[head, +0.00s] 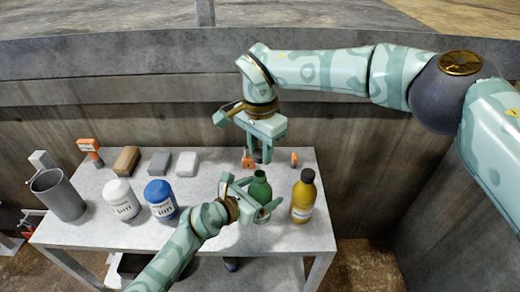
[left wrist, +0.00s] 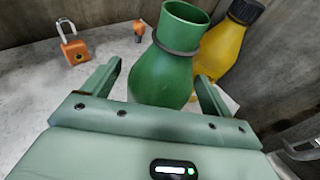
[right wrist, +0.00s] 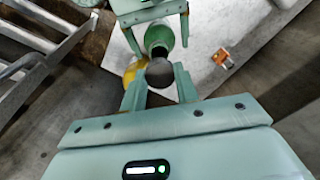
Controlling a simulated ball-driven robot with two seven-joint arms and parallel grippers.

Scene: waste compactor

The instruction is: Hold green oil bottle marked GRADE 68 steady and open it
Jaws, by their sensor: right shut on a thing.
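The green oil bottle (head: 260,187) stands at the table's front right; no GRADE 68 mark is readable. In the left wrist view the green bottle (left wrist: 162,75) has an open mouth with no cap and a dark ring round its neck. My left gripper (head: 252,198) is open, its fingers on either side of the bottle with gaps visible. My right gripper (head: 262,158) is above and behind the bottle, pointing down. In the right wrist view it is shut on a dark round cap (right wrist: 160,73), apart from the bottle's mouth.
A yellow bottle (head: 303,197) with a black cap stands right of the green one. White (head: 122,200) and blue-capped (head: 160,201) jars, a grey bin (head: 58,195) and several blocks are left. An orange padlock (left wrist: 74,45) lies behind. A concrete wall backs the table.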

